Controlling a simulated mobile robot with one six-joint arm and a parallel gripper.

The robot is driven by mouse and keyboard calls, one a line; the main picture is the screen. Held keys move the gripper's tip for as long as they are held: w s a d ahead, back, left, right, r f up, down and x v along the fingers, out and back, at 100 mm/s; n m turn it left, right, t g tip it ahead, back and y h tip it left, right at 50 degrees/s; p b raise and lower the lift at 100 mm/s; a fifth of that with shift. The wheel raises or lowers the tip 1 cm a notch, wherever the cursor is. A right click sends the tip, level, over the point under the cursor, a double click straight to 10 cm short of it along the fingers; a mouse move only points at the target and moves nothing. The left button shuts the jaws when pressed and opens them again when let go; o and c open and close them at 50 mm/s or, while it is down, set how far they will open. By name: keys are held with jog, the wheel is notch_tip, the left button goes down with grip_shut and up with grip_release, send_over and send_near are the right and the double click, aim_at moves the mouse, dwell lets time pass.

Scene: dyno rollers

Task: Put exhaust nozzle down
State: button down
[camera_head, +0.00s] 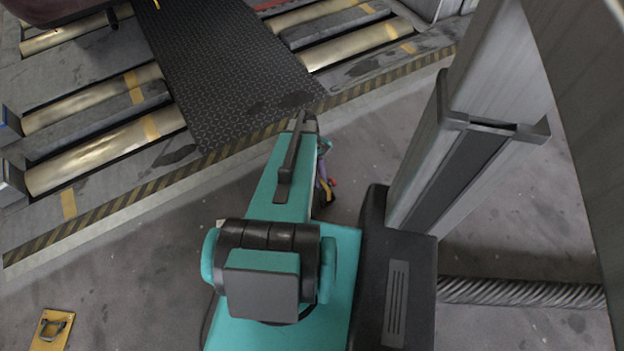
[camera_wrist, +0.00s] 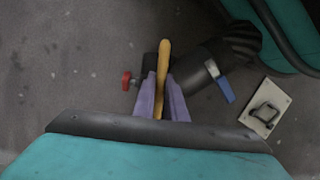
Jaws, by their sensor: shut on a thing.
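The exhaust nozzle (camera_wrist: 193,66) is a dark tube in the wrist view, with a pale ring, a blue lever (camera_wrist: 223,88), a red knob (camera_wrist: 127,80) and a ridged dark end at upper right. My gripper (camera_wrist: 162,84) has purple fingers, shut on the nozzle at a yellow bar between them. The fingers hide part of the nozzle. In the head view, my arm mostly hides gripper and nozzle; only a small dark, purple and red bit shows right of my teal forearm. Grey floor lies beneath; the nozzle's height above it is unclear.
A yellow plate with a dark handle (camera_head: 49,329) lies on the floor at lower left; a pale plate also shows in the wrist view (camera_wrist: 264,107). The roller bed (camera_head: 105,142) with striped edge and black ramp (camera_head: 225,70) lies ahead. A ridged hose (camera_head: 520,292) is at right.

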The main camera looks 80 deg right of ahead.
jog(key=w+d+f+b, duration=0.1)
jog(key=d+b, duration=0.2)
jog(key=d, duration=1.1)
jog(key=shift+w+d, duration=0.3)
jog(key=shift+w, duration=0.1)
jog(key=shift+f, duration=0.15)
jog(key=shift+w+d+f+b, duration=0.1)
jog(key=shift+d+f+b, duration=0.2)
jog(key=shift+f+b, duration=0.45)
jog(key=shift+d+f+b, duration=0.3)
jog(key=shift+f, duration=0.75)
jog(key=c, duration=2.2)
grip_release()
jog(key=shift+f, duration=0.1)
jog(key=o, duration=0.4)
